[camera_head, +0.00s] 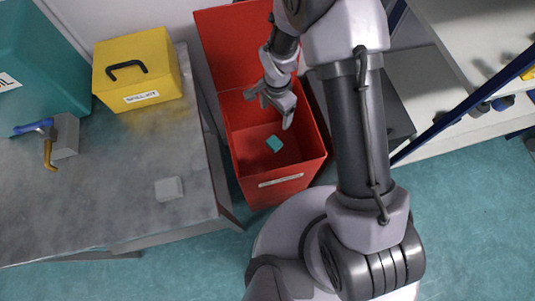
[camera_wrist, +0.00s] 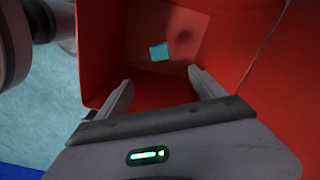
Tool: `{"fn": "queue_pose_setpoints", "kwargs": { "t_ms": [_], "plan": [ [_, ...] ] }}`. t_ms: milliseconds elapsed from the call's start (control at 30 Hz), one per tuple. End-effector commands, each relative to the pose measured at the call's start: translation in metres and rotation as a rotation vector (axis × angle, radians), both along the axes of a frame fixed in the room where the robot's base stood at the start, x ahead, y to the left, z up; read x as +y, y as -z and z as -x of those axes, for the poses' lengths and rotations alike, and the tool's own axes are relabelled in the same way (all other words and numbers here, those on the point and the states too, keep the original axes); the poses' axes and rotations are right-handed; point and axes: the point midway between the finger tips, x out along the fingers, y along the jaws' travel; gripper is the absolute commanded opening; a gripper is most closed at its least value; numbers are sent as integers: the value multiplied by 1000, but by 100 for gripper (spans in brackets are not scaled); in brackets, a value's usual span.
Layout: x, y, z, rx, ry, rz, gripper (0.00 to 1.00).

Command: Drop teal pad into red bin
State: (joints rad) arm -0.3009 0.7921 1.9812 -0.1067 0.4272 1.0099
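The teal pad (camera_head: 274,143) is a small flat square inside the red bin (camera_head: 310,148), low down near the middle of its floor. It also shows in the wrist view (camera_wrist: 159,52), beyond my fingertips and apart from them. My gripper (camera_head: 275,110) is over the bin's opening. In the wrist view my gripper (camera_wrist: 158,80) has its two fingers spread wide, with nothing between them. The red bin also fills much of the wrist view (camera_wrist: 255,60), and its lid (camera_head: 232,45) stands open at the back.
A grey metal table (camera_head: 110,190) stands left of the bin. White shelving (camera_head: 460,35) is at the right.

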Motion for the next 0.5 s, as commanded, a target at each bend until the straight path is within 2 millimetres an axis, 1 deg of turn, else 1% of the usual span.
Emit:
{"fn": "queue_pose_setpoints", "kwargs": {
  "t_ms": [167, 267, 367, 500],
  "plan": [
    [0, 0, 0, 0, 0, 0, 79],
    [0, -9, 0, -1, 0, 0, 79],
    [0, -35, -1, -4, -1, -1, 79],
    [0, -86, -1, -4, 1, -1, 79]
  ]
}}
